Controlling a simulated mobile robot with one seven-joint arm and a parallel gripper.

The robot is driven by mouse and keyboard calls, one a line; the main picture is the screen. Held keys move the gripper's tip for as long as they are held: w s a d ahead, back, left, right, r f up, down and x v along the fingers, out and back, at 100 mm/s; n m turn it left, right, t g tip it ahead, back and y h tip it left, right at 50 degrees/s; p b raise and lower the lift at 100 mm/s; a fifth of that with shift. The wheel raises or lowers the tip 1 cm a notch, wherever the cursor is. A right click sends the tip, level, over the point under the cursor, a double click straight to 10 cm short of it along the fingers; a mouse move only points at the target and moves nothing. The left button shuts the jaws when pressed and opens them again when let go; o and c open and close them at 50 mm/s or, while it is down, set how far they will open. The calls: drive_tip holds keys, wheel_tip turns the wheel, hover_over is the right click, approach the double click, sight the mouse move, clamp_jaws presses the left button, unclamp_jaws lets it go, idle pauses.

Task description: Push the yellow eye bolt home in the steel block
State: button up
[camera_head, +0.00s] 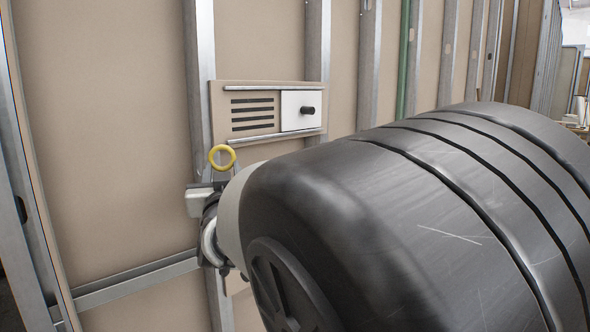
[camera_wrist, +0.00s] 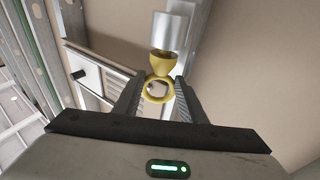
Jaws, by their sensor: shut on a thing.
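The yellow eye bolt (camera_wrist: 157,90) is between the two dark fingers of my gripper (camera_wrist: 157,98) in the wrist view, and the gripper is shut on its ring. Its flared yellow collar points up the picture towards the end of the bright steel block (camera_wrist: 173,33). Collar and block overlap in this view, so I cannot tell whether they touch or how deep the shank sits. In the head view a yellow ring (camera_head: 222,157) shows just above my arm, in front of a metal stud. My fingers and the block cannot be clearly made out there.
A vented panel (camera_head: 266,110) with a white plate and black knob (camera_head: 307,110) is close to the right of the ring. Metal studs (camera_head: 200,70) run up the beige wall. My large dark arm hides the lower right of the head view.

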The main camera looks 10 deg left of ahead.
drive_tip(key=shift+f+b, duration=0.5)
drive_tip(key=shift+f, duration=0.15)
drive_tip(key=o, duration=1.2)
drive_tip(key=shift+o, duration=0.2)
drive_tip(key=p+v, duration=0.2)
drive_tip(key=v, duration=1.5)
drive_tip(key=shift+s, duration=0.25)
